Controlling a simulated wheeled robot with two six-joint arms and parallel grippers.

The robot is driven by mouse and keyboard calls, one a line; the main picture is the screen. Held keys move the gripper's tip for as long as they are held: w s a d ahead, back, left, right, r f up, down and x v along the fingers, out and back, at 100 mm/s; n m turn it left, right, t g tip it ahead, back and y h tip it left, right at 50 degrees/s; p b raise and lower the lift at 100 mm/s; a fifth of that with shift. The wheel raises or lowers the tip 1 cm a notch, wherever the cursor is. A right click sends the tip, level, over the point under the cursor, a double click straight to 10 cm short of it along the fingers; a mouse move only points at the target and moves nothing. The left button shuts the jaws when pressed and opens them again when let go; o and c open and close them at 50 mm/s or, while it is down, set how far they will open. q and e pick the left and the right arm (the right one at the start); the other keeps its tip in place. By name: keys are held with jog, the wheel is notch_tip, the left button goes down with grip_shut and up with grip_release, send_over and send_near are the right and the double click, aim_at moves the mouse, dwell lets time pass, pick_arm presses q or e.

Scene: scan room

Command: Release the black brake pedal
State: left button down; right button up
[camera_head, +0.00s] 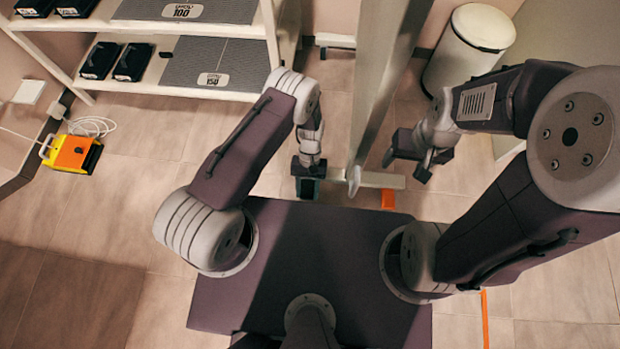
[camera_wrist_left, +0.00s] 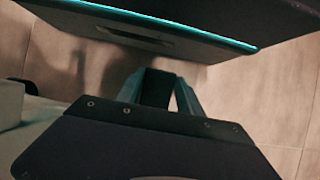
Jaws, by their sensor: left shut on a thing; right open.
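In the left wrist view a black block, which looks like the black brake pedal (camera_wrist_left: 157,88), sits between the two fingers of my left gripper (camera_wrist_left: 160,92), which is shut on it. In the head view my left gripper (camera_head: 308,187) points down beside the foot of the tall grey panel. The pedal cannot be made out there, and my gripper covers that spot. My right gripper (camera_head: 408,162) is open and empty on the other side of the panel, above the floor.
The grey panel (camera_head: 372,85) stands between my grippers, with an orange pedal (camera_head: 388,198) by its foot. A white bin (camera_head: 470,48) is at the back right. A shelf (camera_head: 180,28) is at the back left, and an orange-yellow device (camera_head: 72,153) is at far left.

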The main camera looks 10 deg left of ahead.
aim_at(309, 183)
jog(key=shift+w+r, duration=0.1)
jog(key=shift+w, duration=0.3)
pick_arm(q)
jog(key=shift+w, duration=0.1)
jog(key=c, duration=0.8)
grip_release()
jog(key=shift+o, duration=0.2)
jog(key=p+v, duration=0.4)
jog(key=v, duration=0.5)
jog(key=shift+p, duration=0.3)
pick_arm(e)
notch_tip(309, 183, up, 5)
jog(key=shift+f, duration=0.2)
